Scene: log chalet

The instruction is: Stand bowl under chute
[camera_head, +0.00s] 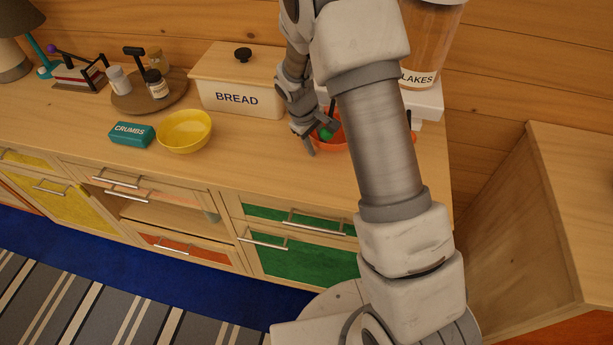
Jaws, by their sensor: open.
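An orange bowl (333,147) stands on the counter at the foot of a flakes dispenser (430,55). My arm hides most of the bowl, and a small orange part shows on the arm's other side. My gripper (319,135) is open at the bowl's left side, its fingers pointing down near the rim. I cannot tell whether they touch it. A small green thing (326,133) shows by the fingers. The dispenser has a clear body and a white base (430,103). Its chute is hidden behind my arm. A yellow bowl (184,131) stands upright and apart to the left.
A bread box (237,97) stands behind and left of my gripper. A teal crumbs box (131,134) lies beside the yellow bowl. A round wooden board (150,98) holds several jars. The counter front between the yellow bowl and my gripper is clear.

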